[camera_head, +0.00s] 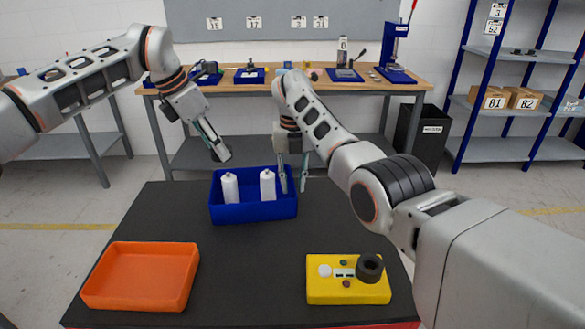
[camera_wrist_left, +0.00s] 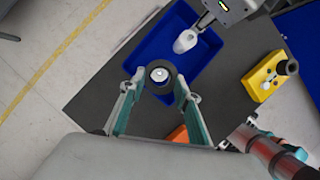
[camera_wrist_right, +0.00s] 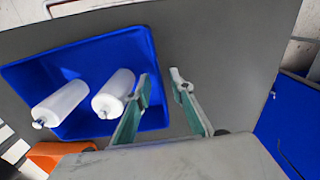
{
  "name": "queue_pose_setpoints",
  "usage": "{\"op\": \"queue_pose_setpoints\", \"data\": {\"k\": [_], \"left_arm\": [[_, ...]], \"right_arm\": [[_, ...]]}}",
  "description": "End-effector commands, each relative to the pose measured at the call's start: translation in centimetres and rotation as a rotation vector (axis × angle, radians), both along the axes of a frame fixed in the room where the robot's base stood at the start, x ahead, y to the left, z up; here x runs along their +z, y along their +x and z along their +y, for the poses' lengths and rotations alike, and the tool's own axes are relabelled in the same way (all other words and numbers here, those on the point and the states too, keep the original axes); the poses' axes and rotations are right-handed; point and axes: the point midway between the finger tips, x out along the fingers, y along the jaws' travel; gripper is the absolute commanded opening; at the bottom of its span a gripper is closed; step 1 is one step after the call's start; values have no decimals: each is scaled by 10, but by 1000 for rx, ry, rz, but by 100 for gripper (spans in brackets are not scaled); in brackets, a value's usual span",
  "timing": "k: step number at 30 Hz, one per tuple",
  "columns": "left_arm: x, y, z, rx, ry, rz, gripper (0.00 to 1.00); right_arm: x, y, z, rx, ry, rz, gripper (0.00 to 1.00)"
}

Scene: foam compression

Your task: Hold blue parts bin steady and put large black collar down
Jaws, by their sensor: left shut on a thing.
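The blue parts bin (camera_head: 254,212) stands at the back of the black table with two white bottles upright in it. My left gripper (camera_head: 217,150) is above the bin's left part, shut on a black collar (camera_head: 222,154). In the left wrist view the collar (camera_wrist_left: 160,91) sits between the fingertips, and a white bottle top shows through its hole. My right gripper (camera_head: 294,180) is at the bin's right wall. In the right wrist view its fingers (camera_wrist_right: 161,84) are apart, one over the bin's edge and one outside. Whether they touch the wall is unclear.
An orange tray (camera_head: 141,277) lies empty at the front left. A yellow block (camera_head: 348,287) at the front right carries another black collar (camera_head: 370,266) and small parts. The table's middle is clear. My right arm crosses over the table's right side.

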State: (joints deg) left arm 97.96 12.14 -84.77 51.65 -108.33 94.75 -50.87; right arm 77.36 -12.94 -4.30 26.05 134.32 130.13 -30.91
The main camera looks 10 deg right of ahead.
Motion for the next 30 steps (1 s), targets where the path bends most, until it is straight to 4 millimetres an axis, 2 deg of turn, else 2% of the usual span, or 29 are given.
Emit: {"op": "queue_pose_setpoints", "data": {"k": [6, 16, 17, 19, 26, 30], "left_arm": [[0, 0, 0, 0, 0, 0, 11], [0, 0, 0, 0, 0, 0, 11], [0, 0, 0, 0, 0, 0, 11], [0, 0, 0, 0, 0, 0, 11], [1, 0, 0, 2, 0, 0, 11], [9, -4, -1, 44, 2, 0, 11]], "right_arm": [[-19, 0, 0, 0, -1, -1, 22], [-22, 0, 0, -1, -1, -1, 22], [-22, 0, 0, -1, -1, -1, 20], [-22, 0, 0, -1, -1, -1, 1], [-21, 0, 0, -1, 0, -1, 0], [-21, 0, 0, -1, 0, -1, 0]]}}
